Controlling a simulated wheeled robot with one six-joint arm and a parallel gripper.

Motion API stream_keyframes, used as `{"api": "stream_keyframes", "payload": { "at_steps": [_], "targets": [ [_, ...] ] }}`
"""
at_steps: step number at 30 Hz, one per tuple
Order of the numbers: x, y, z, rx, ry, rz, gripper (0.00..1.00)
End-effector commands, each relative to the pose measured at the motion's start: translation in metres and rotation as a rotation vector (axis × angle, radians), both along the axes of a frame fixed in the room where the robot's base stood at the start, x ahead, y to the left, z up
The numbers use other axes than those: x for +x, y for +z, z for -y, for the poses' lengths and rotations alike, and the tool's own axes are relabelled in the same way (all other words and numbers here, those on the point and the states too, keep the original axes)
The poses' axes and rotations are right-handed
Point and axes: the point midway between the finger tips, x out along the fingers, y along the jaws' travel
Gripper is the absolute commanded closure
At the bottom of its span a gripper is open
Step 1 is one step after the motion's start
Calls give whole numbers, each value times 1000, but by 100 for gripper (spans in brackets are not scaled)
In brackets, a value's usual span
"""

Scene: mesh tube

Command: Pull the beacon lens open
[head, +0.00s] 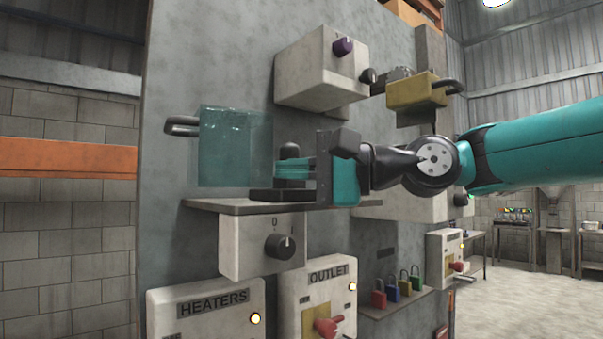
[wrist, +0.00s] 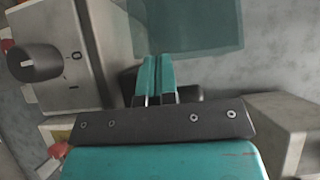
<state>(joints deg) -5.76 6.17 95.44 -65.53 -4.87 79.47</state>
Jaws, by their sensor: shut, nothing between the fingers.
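The beacon lens (head: 230,145) is a translucent teal box at the left of the grey panel, above a small ledge. A dark bar handle (head: 182,126) shows at its left side. The lens also shows at the top of the wrist view (wrist: 190,22). My gripper (head: 279,170) is just right of the lens, its teal fingers together and empty. In the wrist view the fingertips (wrist: 158,60) point at the lens's lower edge; whether they touch it I cannot tell. A dark dome (head: 290,150) shows behind the fingers, partly hidden by my gripper.
Below are a knob box (head: 262,245), the HEATERS box (head: 205,312) and the OUTLET box (head: 320,295). A purple-knob box (head: 322,68) is above, and a yellow block (head: 415,90) is at upper right. Padlocks (head: 391,292) stand lower right. Open space lies left of the panel.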

Motion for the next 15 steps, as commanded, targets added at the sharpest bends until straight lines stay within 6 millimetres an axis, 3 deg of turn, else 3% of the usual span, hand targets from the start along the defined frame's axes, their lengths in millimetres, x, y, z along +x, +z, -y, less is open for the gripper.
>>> {"api": "stream_keyframes", "payload": {
  "at_steps": [10,15],
  "targets": [
    [0,0,3,0,-8,0,100],
    [-12,1,-15,1,-2,1,100]
  ]
}}
